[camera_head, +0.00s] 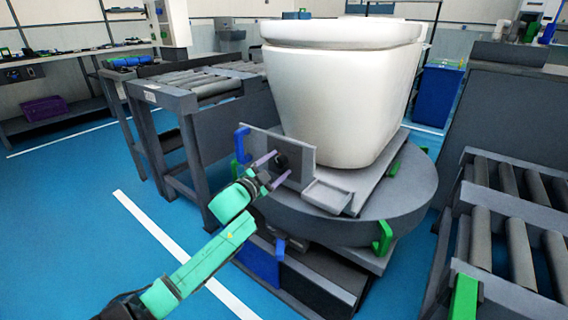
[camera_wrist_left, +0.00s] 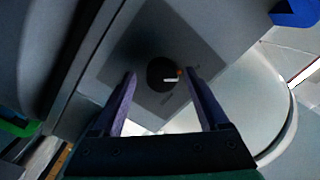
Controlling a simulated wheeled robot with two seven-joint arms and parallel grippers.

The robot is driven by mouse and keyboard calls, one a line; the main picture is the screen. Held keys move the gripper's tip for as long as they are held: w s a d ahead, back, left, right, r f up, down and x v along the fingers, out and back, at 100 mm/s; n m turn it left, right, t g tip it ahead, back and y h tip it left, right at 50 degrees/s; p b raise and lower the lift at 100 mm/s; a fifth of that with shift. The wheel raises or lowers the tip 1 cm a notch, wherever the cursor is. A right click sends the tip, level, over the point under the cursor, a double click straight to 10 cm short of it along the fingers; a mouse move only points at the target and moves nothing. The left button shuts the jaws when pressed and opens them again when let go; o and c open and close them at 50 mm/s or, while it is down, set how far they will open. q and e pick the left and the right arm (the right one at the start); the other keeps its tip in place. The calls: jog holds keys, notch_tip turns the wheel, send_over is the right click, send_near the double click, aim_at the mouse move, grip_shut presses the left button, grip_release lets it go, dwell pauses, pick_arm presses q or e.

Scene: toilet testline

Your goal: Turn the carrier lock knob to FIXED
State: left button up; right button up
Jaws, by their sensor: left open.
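The carrier lock knob (camera_head: 281,160) is a dark round knob on a grey upright plate (camera_head: 303,158) at the front of the turntable. In the left wrist view the knob (camera_wrist_left: 160,70) shows a white pointer line towards the right, near a small orange mark (camera_wrist_left: 180,72). Faint lettering lies on the plate, too small to read. My left gripper (camera_head: 281,165) is open, its two purple fingers pointing at the plate. In the left wrist view its fingers (camera_wrist_left: 160,77) stand on either side of the knob, apart from it. My right gripper is out of view.
A white toilet (camera_head: 340,90) stands on the carrier on the round grey turntable (camera_head: 400,205). Blue (camera_head: 242,143) and green (camera_head: 383,238) brackets stick out around it. Roller conveyors stand at left (camera_head: 205,88) and right (camera_head: 518,250). Blue floor is open at left.

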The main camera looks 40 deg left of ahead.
pick_arm(q)
jog(key=shift+s+r, duration=0.1)
jog(key=shift+s, duration=0.05)
grip_shut()
